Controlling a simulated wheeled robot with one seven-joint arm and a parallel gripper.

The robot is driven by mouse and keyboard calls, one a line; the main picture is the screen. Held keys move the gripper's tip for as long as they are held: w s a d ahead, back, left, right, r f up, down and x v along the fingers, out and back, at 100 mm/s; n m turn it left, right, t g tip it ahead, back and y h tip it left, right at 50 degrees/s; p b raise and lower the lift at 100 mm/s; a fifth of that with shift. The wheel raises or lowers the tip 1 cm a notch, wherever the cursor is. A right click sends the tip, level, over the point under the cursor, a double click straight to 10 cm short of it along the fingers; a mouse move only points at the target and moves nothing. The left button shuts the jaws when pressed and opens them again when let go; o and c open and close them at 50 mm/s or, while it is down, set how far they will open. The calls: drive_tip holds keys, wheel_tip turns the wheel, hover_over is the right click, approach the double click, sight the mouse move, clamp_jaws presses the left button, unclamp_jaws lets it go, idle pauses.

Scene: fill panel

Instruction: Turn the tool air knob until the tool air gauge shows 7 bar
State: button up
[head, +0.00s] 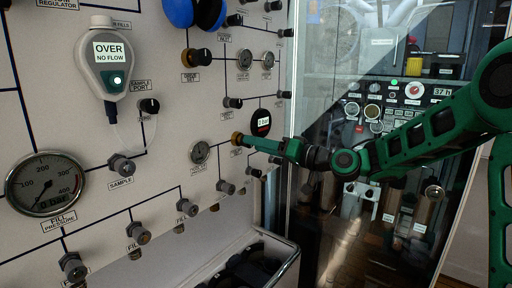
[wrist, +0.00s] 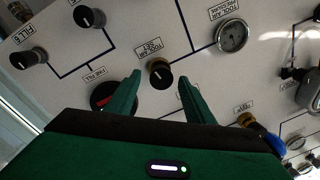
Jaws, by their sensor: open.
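The tool air knob (wrist: 160,73) is a dark knob with a brass collar and a white pointer line, under an upside-down label in the wrist view. In the head view its brass edge (head: 236,139) shows at the tip of my gripper (head: 243,140). In the wrist view my gripper (wrist: 160,80) is open, with one green finger on each side of the knob; I cannot tell whether they touch it. The tool air gauge (wrist: 232,36) is a small round dial beside the knob, and shows in the head view (head: 200,152). Its needle is too small to read.
A dark round display (head: 260,122) is close above my gripper. Several other knobs and valves, such as the sample knob (head: 122,166), stick out of the panel. A glass door (head: 340,200) is on the right.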

drive_tip(key=v, duration=0.9)
drive_tip(key=shift+d+f, duration=0.1)
idle(2.2)
drive_tip(key=w+a+n, duration=0.6)
drive_tip(key=a, duration=0.3)
drive_tip(key=shift+a+t+h, duration=0.25)
drive_tip(key=shift+t+h, duration=0.15)
drive_tip(key=shift+w, duration=0.1)
